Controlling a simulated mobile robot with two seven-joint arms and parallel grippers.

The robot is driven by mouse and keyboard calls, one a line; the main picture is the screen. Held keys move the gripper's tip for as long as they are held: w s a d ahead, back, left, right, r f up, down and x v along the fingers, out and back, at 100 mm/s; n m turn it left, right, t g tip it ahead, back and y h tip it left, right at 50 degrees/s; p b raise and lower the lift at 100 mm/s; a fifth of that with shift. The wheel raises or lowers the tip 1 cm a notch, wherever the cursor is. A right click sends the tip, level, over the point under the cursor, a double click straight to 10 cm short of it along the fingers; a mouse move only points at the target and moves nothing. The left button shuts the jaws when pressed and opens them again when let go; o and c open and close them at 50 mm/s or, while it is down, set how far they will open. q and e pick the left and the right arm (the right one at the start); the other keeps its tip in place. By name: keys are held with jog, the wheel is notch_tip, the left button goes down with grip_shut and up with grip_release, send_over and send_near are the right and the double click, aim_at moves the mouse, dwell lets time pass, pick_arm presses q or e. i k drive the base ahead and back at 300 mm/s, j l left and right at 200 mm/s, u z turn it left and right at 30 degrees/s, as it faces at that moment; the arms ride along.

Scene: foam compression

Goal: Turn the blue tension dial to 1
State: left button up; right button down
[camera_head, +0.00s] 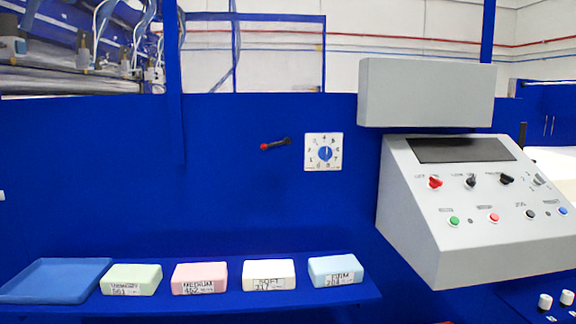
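The blue tension dial (325,153) is a small round blue knob at the centre of a white square plate (309,163) on the blue wall panel. Numbers ring the knob, with 4 near the top; the small print and the exact pointer setting are too small to read with certainty. Neither of my grippers shows in the head view, and nothing touches the dial.
A lever with a red ball end (265,147) sticks out left of the dial. A grey control console (450,235) with switches and buttons stands to the right. Below, a blue shelf (225,304) carries a blue tray (52,280) and several labelled foam blocks.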

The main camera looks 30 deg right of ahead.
aim_at(325, 153)
jog(key=z, duration=1.3)
jog(key=i+l+u, duration=0.9)
jog(key=i+l, duration=0.15)
jog(key=l, duration=0.3)
